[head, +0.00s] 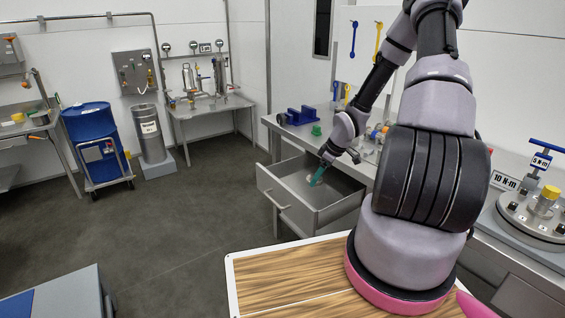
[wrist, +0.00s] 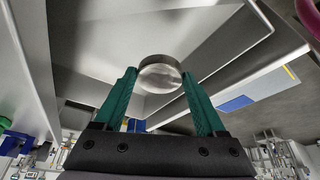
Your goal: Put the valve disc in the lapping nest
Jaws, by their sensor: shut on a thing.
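My gripper (wrist: 158,82) has green fingers and is shut on the valve disc (wrist: 160,74), a round, shiny metal piece held between the fingertips. In the head view my gripper (head: 318,176) points down over the inside of the open drawer (head: 322,216). The disc is too small there to make out clearly. Whether it touches the drawer floor I cannot tell. I cannot pick out the lapping nest for certain in either view.
The steel bench above the drawer carries a blue vise-like block (head: 300,116), a small green piece (head: 316,130) and several small fittings. A round flanged plate (head: 535,215) with a blue T-handle tool beside it is at right. Open floor lies left of the drawer.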

